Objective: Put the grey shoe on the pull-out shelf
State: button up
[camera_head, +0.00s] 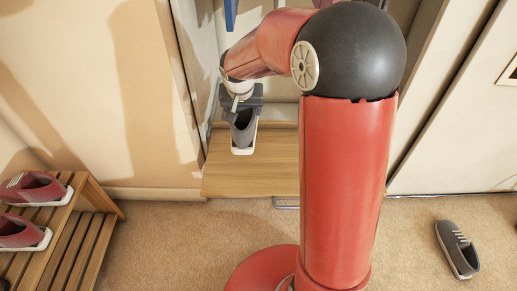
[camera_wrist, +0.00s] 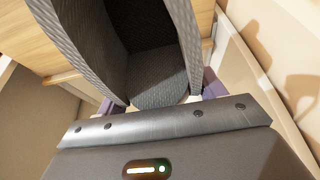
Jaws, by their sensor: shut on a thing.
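A grey shoe (camera_head: 243,132) with a white sole hangs from my gripper (camera_head: 241,104), over the back left part of the wooden pull-out shelf (camera_head: 235,180). In the wrist view my gripper (camera_wrist: 160,98) is shut on the shoe's heel end, with the grey fabric and dark opening of the shoe (camera_wrist: 158,85) filling the middle. The shelf's wood (camera_wrist: 28,40) shows at the left there. Whether the sole touches the shelf cannot be told. A second grey shoe (camera_head: 458,248) with pale laces lies on the carpet at the right.
A slatted wooden rack (camera_head: 90,240) with red shoes (camera_head: 33,188) stands at the left. Cabinet walls flank the shelf, and a metal handle (camera_head: 286,205) is at its front. My red arm hides the shelf's right part. The shelf's visible front is clear.

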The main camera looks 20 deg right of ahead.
notch_tip(320, 180, down, 15)
jog(key=b, duration=0.3)
jog(key=shift+f+b, duration=0.2)
jog(key=shift+b, duration=0.15)
jog(key=shift+f, duration=0.15)
jog(key=o, duration=1.1)
jog(key=shift+o, duration=0.2)
